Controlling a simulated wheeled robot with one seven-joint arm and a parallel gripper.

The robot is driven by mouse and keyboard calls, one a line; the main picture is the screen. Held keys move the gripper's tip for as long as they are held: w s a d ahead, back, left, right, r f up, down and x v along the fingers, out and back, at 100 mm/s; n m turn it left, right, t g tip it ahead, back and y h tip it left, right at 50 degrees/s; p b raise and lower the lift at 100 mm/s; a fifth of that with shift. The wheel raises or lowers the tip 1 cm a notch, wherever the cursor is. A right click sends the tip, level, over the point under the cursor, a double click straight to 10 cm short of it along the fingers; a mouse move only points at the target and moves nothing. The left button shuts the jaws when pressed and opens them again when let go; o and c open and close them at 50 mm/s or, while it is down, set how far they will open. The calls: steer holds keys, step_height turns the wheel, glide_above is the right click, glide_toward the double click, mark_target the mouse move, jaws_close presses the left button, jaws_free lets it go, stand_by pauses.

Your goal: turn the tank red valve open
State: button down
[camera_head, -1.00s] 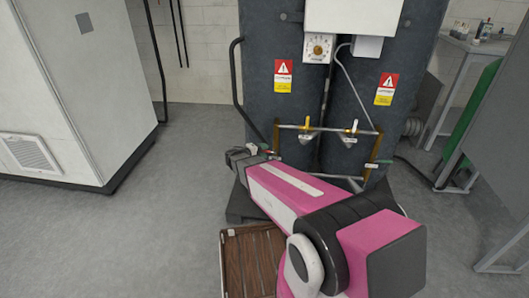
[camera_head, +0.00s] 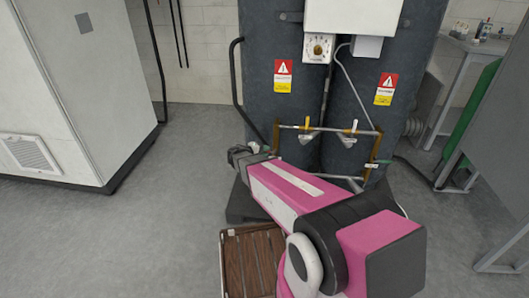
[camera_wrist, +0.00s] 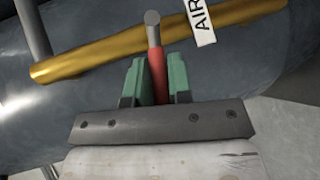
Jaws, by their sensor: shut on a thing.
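The red valve handle (camera_wrist: 158,75) shows in the wrist view, in front of a brass pipe (camera_wrist: 90,62) with a grey round stem end above it. The green fingers of my gripper (camera_wrist: 158,82) stand on either side of the red handle and are shut on it. In the head view my gripper (camera_head: 250,152) is at the lower left of the dark tanks (camera_head: 277,115), by the left end of the pipe frame. The red handle is hidden there behind my wrist.
A label reading AIR (camera_wrist: 202,22) hangs near the handle. Yellow (camera_head: 307,124) and white (camera_head: 354,126) valve handles sit on the pipe frame to the right. A wooden slatted crate (camera_head: 252,262) is on the floor. A white cabinet (camera_head: 100,90) stands left, with clear floor between.

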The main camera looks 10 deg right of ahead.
steer(key=y, duration=0.1)
steer(key=r+m+y, duration=0.1)
steer(key=shift+s+d+r+m+y, duration=0.25)
steer(key=shift+d+r+m+y, duration=0.1)
steer(key=shift+r+m+y, duration=0.05)
steer(key=shift+s+d+r+m+y, duration=0.1)
steer(key=shift+d+r+m+y, duration=0.2)
steer(key=shift+y, duration=0.35)
steer(key=shift+w+d+r+m+y, duration=0.15)
steer(key=shift+m+y, duration=0.2)
steer(key=shift+y, duration=0.25)
steer(key=shift+s+d+r+m+y, duration=0.1)
steer(key=shift+s+r+m+y, duration=0.2)
steer(key=shift+y, duration=0.35)
steer(key=shift+w, duration=0.15)
steer(key=shift+f, duration=0.1)
steer(key=c, duration=1)
jaws_free()
steer(key=shift+c, duration=0.2)
